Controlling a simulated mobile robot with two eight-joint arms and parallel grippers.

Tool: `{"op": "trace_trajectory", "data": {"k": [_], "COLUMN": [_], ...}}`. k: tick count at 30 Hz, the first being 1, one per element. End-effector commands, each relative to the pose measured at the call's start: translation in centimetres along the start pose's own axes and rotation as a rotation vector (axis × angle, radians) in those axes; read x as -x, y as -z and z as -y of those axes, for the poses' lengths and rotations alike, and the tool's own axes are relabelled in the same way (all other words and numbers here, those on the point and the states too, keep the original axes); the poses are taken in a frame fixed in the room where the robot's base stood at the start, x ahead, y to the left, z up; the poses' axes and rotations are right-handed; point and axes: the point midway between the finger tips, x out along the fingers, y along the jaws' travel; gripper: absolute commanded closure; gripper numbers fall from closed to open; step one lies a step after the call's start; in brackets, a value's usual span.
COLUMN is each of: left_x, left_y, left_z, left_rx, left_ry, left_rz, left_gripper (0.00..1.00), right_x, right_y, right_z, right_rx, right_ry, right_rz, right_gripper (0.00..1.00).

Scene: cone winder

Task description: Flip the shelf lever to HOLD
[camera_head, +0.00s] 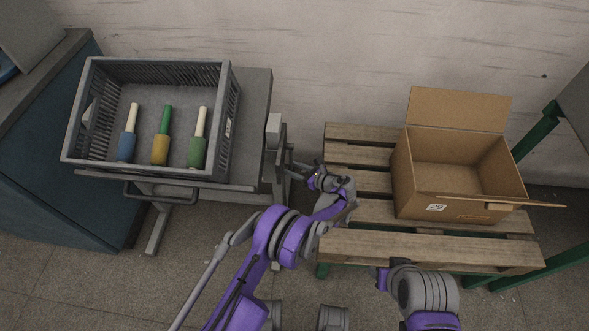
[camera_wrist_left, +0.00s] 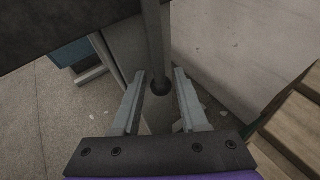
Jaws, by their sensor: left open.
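In the left wrist view a grey rod with a dark ball end (camera_wrist_left: 160,86), which looks like the shelf lever, comes down from the top. My left gripper (camera_wrist_left: 160,75) is open, with one finger on each side of the ball. I cannot tell whether either finger touches it. In the head view my left gripper (camera_head: 292,167) is beside the right end of the grey shelf stand (camera_head: 257,100), and the lever is too small to make out there. No HOLD marking is readable.
A grey crate (camera_head: 150,175) with several coloured spindle-like pieces sits on the stand. A wooden pallet (camera_head: 420,247) carrying an open cardboard box (camera_head: 425,180) is to the right. A dark blue cabinet (camera_head: 60,190) is at the left. Bare floor shows in front of the stand.

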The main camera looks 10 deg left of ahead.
Motion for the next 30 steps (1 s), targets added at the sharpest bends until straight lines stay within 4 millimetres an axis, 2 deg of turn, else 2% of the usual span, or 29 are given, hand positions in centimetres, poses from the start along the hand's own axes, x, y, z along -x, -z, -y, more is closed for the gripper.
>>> {"op": "trace_trajectory", "data": {"k": [4,11,30], "left_x": [0.03,0.05,0.08], "left_y": [-0.01,-0.01,-0.02], "left_z": [0.01,0.01,0.02], "left_rx": [0.0,0.0,0.0], "left_ry": [0.0,0.0,0.0], "left_rz": [0.0,0.0,0.0], "left_gripper": [0.58,1.0,1.0], "right_x": [0.01,0.01,0.01], "right_y": [0.0,0.0,0.0], "right_z": [0.0,0.0,0.0], "right_rx": [0.0,0.0,0.0], "right_ry": [0.0,0.0,0.0], "right_rz": [0.0,0.0,0.0], "right_gripper": [0.49,0.49,0.49]}}
